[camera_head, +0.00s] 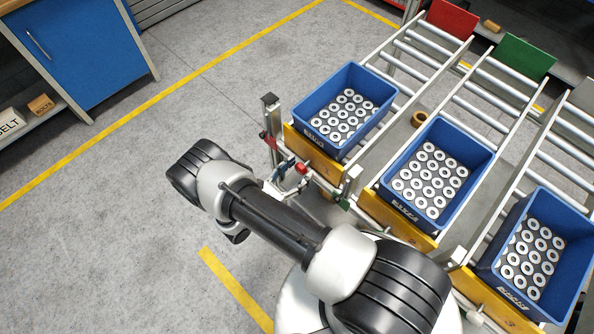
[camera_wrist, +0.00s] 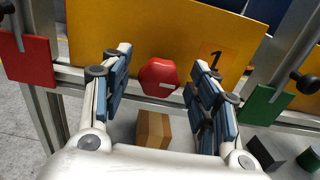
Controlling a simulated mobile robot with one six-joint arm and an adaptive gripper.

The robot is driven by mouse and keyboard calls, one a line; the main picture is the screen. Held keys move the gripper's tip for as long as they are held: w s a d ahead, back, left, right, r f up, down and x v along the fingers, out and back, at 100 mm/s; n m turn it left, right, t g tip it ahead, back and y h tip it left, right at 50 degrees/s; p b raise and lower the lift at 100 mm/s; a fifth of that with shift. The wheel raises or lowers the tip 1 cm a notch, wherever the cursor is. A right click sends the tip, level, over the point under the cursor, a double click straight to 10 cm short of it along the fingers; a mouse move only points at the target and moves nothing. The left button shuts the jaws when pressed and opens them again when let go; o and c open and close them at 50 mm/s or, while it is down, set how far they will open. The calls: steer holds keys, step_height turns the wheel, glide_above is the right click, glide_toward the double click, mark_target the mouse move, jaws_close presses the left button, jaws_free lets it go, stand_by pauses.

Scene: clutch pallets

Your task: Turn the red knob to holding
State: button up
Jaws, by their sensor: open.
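The red knob (camera_wrist: 159,76) is a faceted red piece on a metal rail, below the yellow panel marked 1. A small white mark shows on its lower right face. In the head view the knob (camera_head: 302,168) is a small red spot at the front of the left lane. My gripper (camera_wrist: 163,62) is open, with one blue-padded finger left of the knob and one right of it. A gap shows on both sides, and I see no contact. I cannot tell how deep the knob sits between the fingertips. No "holding" label is readable.
A red plate (camera_wrist: 27,62) and a green plate (camera_wrist: 265,105) flank the knob, with black handles nearby. A wooden block (camera_wrist: 153,130) lies below. Blue crates of rings (camera_head: 325,89) stand on the roller lanes. The floor at left is clear.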

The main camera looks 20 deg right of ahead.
steer(key=shift+c, duration=0.4)
jaws_close()
